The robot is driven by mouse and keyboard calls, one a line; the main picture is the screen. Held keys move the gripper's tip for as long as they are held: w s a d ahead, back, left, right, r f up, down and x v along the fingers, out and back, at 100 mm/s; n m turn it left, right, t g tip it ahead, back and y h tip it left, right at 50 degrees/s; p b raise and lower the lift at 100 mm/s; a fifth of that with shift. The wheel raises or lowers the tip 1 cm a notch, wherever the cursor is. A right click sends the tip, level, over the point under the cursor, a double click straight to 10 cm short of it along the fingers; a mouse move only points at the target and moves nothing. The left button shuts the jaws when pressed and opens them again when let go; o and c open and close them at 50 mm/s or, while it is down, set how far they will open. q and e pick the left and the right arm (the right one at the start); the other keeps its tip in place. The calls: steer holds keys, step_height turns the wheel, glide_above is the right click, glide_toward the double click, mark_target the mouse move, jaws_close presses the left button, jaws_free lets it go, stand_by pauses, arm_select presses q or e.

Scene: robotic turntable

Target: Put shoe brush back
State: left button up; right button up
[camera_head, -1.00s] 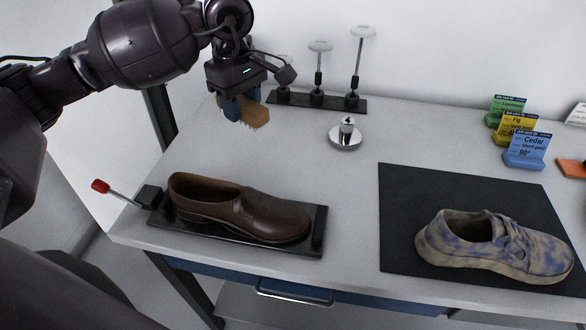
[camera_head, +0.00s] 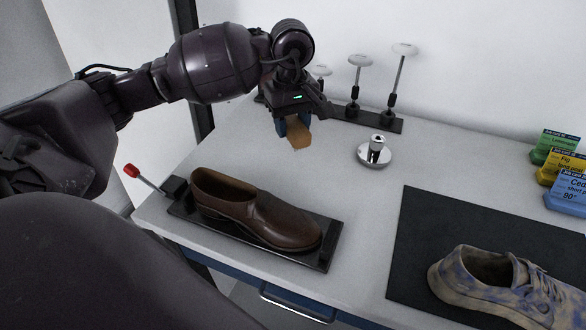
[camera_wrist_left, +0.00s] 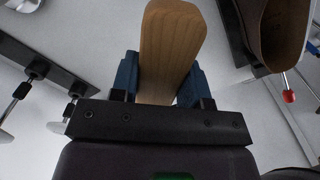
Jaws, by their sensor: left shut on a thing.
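A wooden shoe brush (camera_head: 299,134) is held in my left gripper (camera_head: 291,124), above the back left part of the table. The left wrist view shows the brush's wooden body (camera_wrist_left: 170,50) between the blue fingers of my left gripper (camera_wrist_left: 157,80), which is shut on it. The bristles are hardly visible now. A brown leather shoe (camera_head: 256,212) sits on a black holder (camera_head: 322,252) at the table's front left; the brush is behind it and apart from it. My right gripper is not in view.
A black rack (camera_head: 362,121) with several white-topped stands is at the back, close behind my left gripper. A round metal piece (camera_head: 374,154) stands to its right. A mottled sneaker (camera_head: 500,285) is on a black mat (camera_head: 415,235). Colored cards (camera_head: 567,190) stand at right.

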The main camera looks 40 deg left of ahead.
arm_select(q)
glide_above(293, 179)
step_height(293, 179, down, 8)
steer(key=shift+a+f, duration=0.1)
steer(key=shift+f, duration=2.35)
steer(key=shift+f+b, duration=0.15)
steer(key=shift+b, duration=0.15)
steer(key=o, duration=0.8)
steer(key=shift+o, duration=0.2)
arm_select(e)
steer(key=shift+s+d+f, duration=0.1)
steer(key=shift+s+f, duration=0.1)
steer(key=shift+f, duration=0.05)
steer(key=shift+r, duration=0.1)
